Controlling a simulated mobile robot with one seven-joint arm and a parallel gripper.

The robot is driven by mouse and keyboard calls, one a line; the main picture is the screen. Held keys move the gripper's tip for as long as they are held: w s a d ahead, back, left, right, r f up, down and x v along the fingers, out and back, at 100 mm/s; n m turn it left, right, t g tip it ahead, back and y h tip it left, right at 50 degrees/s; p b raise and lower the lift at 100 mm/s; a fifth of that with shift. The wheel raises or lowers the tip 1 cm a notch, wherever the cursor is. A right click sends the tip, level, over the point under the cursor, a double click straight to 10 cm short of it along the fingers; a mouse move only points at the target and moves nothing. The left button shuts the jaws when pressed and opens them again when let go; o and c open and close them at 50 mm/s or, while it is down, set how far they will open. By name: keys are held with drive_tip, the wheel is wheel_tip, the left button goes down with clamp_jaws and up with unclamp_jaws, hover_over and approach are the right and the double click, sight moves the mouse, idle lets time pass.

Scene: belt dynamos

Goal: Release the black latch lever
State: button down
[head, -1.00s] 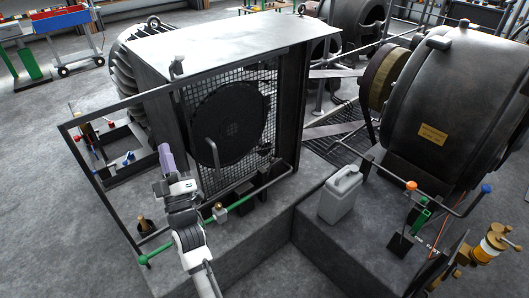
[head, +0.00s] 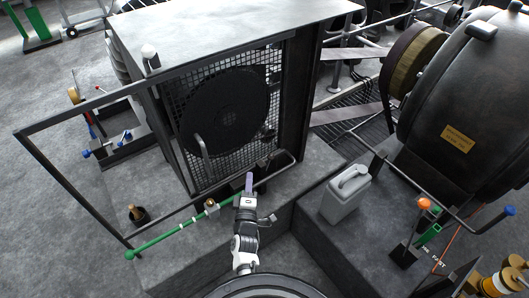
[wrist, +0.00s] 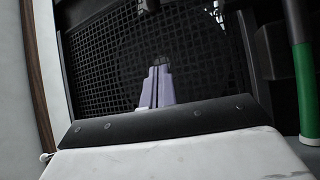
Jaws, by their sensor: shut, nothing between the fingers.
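A black mesh guard (head: 188,165) covers a round black disc on the dark housing, with a bent grey handle (head: 203,146) at its front. I cannot clearly make out the black latch lever; a small dark fitting (head: 269,134) sits at the mesh's right edge, too small to identify. My gripper (head: 249,182) is in front of the guard, below the mesh's right part, with its purple fingers together and empty. In the wrist view the purple fingers (wrist: 156,84) point at the mesh (wrist: 100,60), apart from it as far as I can tell.
A green-sleeved bar (head: 180,230) with a brass fitting (head: 211,205) runs low beside my gripper. A dark frame (head: 65,185) juts out left. A grey jerrycan (head: 346,192) stands right on the plinth. A large dark machine (head: 460,90) stands beyond it.

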drive_tip(key=shift+d+f, duration=0.2)
drive_tip(key=w+r, duration=0.2)
drive_tip(key=w, duration=0.8)
drive_tip(key=shift+s+d+f+b, duration=0.15)
drive_tip(key=shift+s+d, duration=0.1)
drive_tip(key=shift+d, duration=0.45)
drive_tip(key=shift+s+d+f+b, duration=0.2)
drive_tip(key=shift+s+d, duration=0.1)
drive_tip(key=shift+d, duration=0.35)
drive_tip(key=shift+s+d+f+b, duration=0.15)
drive_tip(key=shift+s+d, duration=0.1)
drive_tip(key=shift+d, duration=0.45)
